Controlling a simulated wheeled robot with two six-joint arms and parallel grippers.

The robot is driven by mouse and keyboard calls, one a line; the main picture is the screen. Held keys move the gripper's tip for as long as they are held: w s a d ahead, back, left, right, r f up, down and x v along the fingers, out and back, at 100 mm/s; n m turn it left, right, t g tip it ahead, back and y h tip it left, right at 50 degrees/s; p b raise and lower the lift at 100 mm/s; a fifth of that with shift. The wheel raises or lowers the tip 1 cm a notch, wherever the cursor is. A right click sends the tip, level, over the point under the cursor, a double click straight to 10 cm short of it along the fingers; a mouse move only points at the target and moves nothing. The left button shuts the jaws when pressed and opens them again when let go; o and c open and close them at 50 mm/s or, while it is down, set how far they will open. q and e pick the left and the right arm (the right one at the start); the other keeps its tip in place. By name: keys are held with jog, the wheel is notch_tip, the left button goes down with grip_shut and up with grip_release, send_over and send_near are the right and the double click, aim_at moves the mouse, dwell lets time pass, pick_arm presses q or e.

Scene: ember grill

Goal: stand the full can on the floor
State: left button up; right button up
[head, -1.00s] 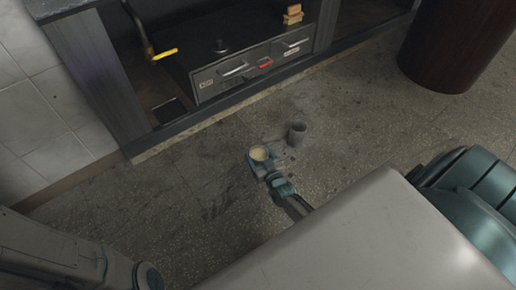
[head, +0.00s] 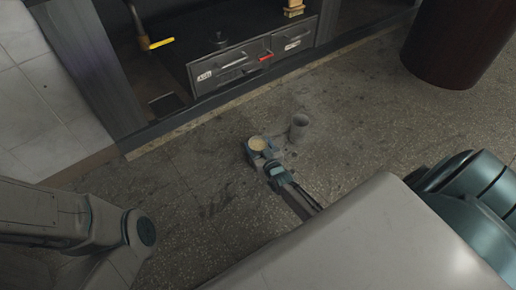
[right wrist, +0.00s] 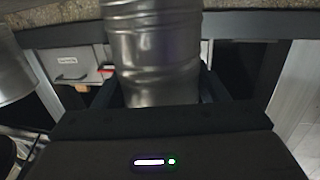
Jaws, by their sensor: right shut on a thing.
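The full can (head: 257,144), a grey metal can with pale yellowish contents at its open top, is in my right gripper (head: 260,154) low over the floor (head: 225,185). It looks upright. In the right wrist view the can (right wrist: 155,55) is ribbed bare metal between the shut fingers. I cannot tell whether its base touches the floor. A second grey can (head: 299,128) stands on the floor just right of it; a ribbed metal can also shows at the left edge of the right wrist view (right wrist: 10,70). My left gripper is out of view.
A dark cabinet with grey drawers (head: 245,66) stands behind the cans, with a pale strip along its foot. A yellow-handled tool (head: 160,43) hangs at its left. A dark red-brown drum (head: 460,40) stands at the back right. The floor left of the cans is clear.

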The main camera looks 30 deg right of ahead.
jog(key=shift+r, duration=0.15)
jog(key=shift+f, duration=0.2)
jog(key=o, duration=1.8)
jog(key=shift+r, duration=0.1)
